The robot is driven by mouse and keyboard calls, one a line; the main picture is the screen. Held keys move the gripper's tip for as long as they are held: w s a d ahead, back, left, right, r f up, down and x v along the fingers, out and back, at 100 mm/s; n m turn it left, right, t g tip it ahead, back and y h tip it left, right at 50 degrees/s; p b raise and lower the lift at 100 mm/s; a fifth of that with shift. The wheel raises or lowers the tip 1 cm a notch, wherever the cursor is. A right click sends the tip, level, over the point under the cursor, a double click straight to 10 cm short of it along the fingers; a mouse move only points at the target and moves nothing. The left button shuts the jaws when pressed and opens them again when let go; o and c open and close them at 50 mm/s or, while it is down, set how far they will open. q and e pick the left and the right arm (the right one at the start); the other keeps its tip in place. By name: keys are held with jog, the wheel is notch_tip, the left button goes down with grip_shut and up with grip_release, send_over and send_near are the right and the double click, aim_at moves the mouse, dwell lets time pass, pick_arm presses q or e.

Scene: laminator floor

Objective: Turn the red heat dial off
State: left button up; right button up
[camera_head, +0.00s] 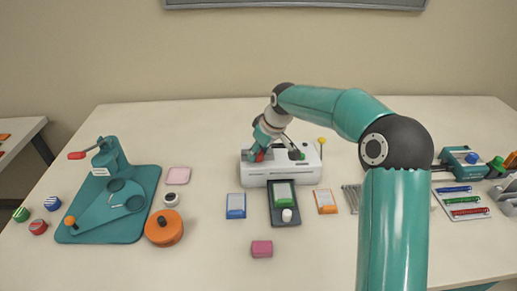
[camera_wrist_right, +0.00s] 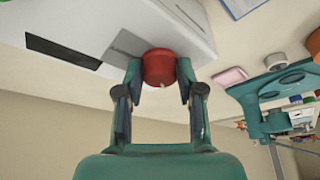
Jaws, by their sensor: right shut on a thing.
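The white laminator (camera_head: 284,173) stands at the middle of the table, and its white body fills the upper left of the right wrist view (camera_wrist_right: 75,25). The red heat dial (camera_wrist_right: 159,67) sits on it, between the two fingers of my right gripper (camera_wrist_right: 159,78). In the head view the red dial (camera_head: 259,157) is mostly hidden by my right gripper (camera_head: 262,152). The right gripper is shut on the dial from both sides. The dial's pointer and any markings are too small to read. My left gripper is not in view.
A black tray (camera_head: 285,219) with a green-and-white card lies in front of the laminator, between a blue packet (camera_head: 236,206) and an orange packet (camera_head: 325,201). A teal mat (camera_head: 95,232) with a teal press lies at left. Tools stand at right.

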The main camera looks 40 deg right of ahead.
jog(key=shift+w+r, duration=0.1)
dwell(0.3)
jog(key=o, duration=1.1)
jog(key=shift+o, duration=0.2)
jog(key=v, duration=1.1)
jog(key=shift+r, duration=0.3)
jog(key=shift+d, duration=0.15)
